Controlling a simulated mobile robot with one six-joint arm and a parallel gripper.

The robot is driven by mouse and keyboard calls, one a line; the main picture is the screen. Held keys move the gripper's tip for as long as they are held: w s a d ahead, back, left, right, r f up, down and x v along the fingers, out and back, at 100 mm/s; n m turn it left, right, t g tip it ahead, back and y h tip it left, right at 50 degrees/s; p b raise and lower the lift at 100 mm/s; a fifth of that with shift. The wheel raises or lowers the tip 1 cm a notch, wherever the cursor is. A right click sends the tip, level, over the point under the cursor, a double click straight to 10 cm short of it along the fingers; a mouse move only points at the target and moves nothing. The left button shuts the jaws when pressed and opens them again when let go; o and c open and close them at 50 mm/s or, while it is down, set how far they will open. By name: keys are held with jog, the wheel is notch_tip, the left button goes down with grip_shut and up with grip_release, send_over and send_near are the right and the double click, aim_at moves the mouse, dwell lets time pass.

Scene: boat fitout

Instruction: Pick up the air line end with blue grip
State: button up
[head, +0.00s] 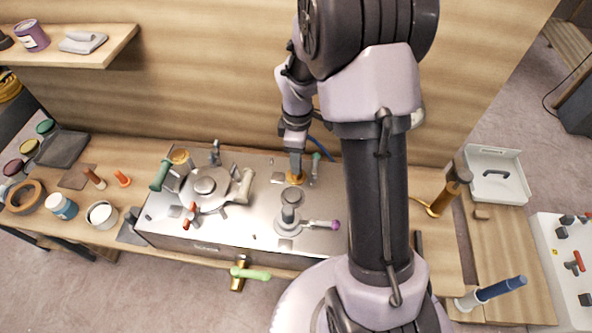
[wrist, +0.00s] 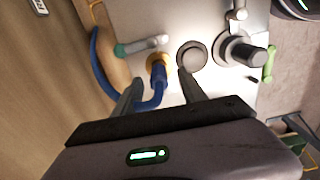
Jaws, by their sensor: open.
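The air line end with blue grip (wrist: 158,76) shows in the wrist view, seated at a brass fitting (wrist: 157,60) on the metal panel. Its blue hose (wrist: 98,65) loops out to the left and passes by my left finger. My gripper (wrist: 161,80) is open, with one finger on each side of the blue grip in this view. I cannot tell whether a finger touches it. In the head view my gripper (head: 296,162) points down over the brass fitting (head: 294,178). The blue grip is mostly hidden there; a bit of blue hose (head: 321,148) shows behind.
A teal-handled valve (wrist: 140,46) sits close left of the fitting, and a round dark knob (wrist: 192,55) close right. The wooden wall stands behind.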

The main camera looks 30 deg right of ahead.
notch_tip(320, 180, down, 4)
jog(key=shift+w+r+b, duration=0.1)
jog(key=shift+r+b, duration=0.15)
jog(key=shift+b, duration=0.15)
jog(key=shift+r, duration=0.15)
grip_shut()
notch_tip(320, 180, up, 10)
jog(key=p, duration=0.3)
jog(key=shift+p, duration=0.35)
